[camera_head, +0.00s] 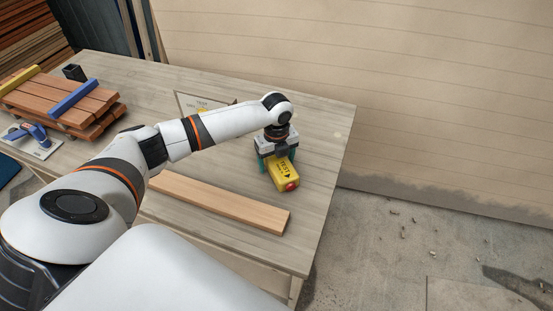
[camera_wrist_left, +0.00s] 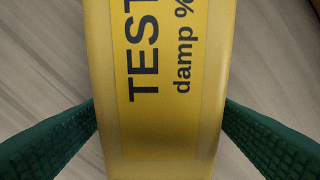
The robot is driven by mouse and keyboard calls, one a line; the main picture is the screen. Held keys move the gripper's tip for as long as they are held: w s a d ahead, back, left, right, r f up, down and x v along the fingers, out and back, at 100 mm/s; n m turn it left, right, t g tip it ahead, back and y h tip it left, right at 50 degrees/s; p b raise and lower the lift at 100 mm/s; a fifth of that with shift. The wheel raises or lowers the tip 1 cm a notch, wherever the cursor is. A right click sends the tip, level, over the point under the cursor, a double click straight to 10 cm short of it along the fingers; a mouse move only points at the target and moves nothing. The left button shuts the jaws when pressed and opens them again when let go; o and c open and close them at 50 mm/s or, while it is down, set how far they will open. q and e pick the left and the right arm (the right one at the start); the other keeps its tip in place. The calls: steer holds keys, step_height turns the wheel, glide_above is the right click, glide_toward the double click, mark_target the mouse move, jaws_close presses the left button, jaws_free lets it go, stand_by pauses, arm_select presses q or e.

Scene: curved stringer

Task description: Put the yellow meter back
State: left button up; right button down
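The yellow meter (camera_head: 284,177) is at the right part of the wooden table, with black "TEST" lettering and a red spot at its near end. My left gripper (camera_head: 277,162) is over its far part, pointing down. In the left wrist view the meter (camera_wrist_left: 165,90) fills the middle, and my gripper's green fingers (camera_wrist_left: 162,118) meet both its long sides with no gap showing. The gripper looks shut on it. I cannot tell whether the meter rests on the table or is just above it. My right gripper is not in view.
A marked board (camera_head: 193,101) lies partly hidden behind my left arm. A long plank (camera_head: 225,203) lies near the table's (camera_head: 330,125) front edge. Stacked boards (camera_head: 60,105) with yellow and blue bars, a blue tool (camera_head: 36,134) and a black block (camera_head: 74,72) are at the left.

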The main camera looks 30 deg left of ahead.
arm_select(q)
step_height(320, 180, up, 12)
steer(key=shift+r, duration=0.2)
stand_by(0.4)
stand_by(0.5)
